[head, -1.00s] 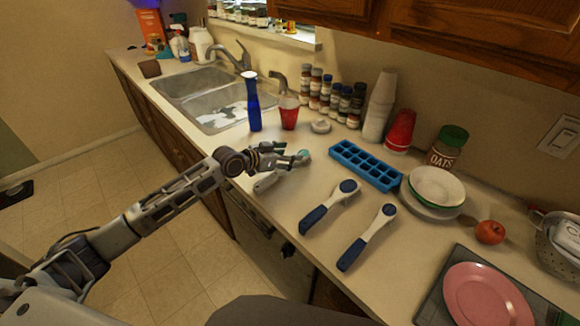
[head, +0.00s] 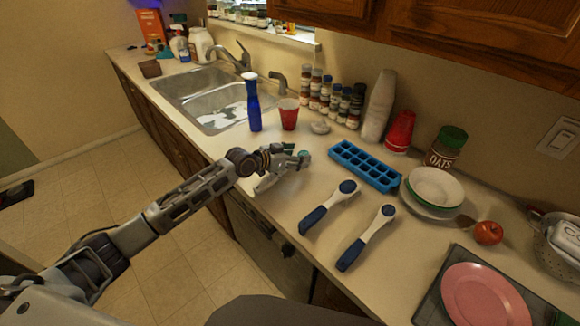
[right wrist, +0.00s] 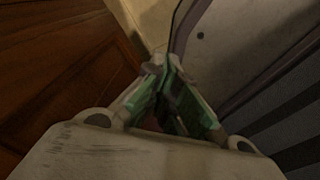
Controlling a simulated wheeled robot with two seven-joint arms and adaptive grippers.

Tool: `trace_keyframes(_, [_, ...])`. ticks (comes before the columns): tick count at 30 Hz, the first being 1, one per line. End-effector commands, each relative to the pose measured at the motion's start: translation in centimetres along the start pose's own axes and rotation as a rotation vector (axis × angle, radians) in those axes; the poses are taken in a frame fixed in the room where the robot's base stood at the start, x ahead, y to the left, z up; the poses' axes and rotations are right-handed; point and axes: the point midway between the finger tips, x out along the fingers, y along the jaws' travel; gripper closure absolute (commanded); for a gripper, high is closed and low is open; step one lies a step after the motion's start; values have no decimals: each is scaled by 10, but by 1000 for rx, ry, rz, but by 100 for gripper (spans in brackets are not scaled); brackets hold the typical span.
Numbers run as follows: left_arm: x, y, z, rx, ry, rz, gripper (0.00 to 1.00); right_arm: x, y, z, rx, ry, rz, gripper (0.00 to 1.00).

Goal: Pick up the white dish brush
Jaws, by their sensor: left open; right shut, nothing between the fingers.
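Two long-handled tools, white with dark blue grips and round blue-marked heads, lie side by side on the counter in the head view: a left one (head: 341,194) and a right one (head: 376,222). They look alike, and I cannot tell which is the white dish brush. My left gripper (head: 284,172) is open above the counter's front edge, up and left of both tools and apart from them. I see nothing held in it. My right gripper (right wrist: 168,78) shows in the right wrist view, shut and empty, away from the tools.
A blue ice tray (head: 366,166) lies right of my left gripper. A blue bottle (head: 254,106) and red cup (head: 289,115) stand behind it, near the sink (head: 212,98). Bowls (head: 435,188), an apple (head: 488,233) and a pink plate (head: 484,297) are on the right.

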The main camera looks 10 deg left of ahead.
Motion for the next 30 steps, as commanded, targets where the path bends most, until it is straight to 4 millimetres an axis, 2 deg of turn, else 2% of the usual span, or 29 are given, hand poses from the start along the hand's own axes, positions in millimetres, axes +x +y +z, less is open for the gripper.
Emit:
trace_keyframes(6, [16,0,-1,-2,1,0,34,-2,-8,12,1,-13,-8,100])
trace_keyframes(11, [19,0,0,0,0,0,34,-2,-10,19,0,-22,-11,100])
trace_keyframes(23, [19,0,0,0,0,0,34,-2,-8,8,0,-10,-8,100])
trace_keyframes(30, [19,0,0,0,0,0,63,-2,-7,4,1,-5,-7,100])
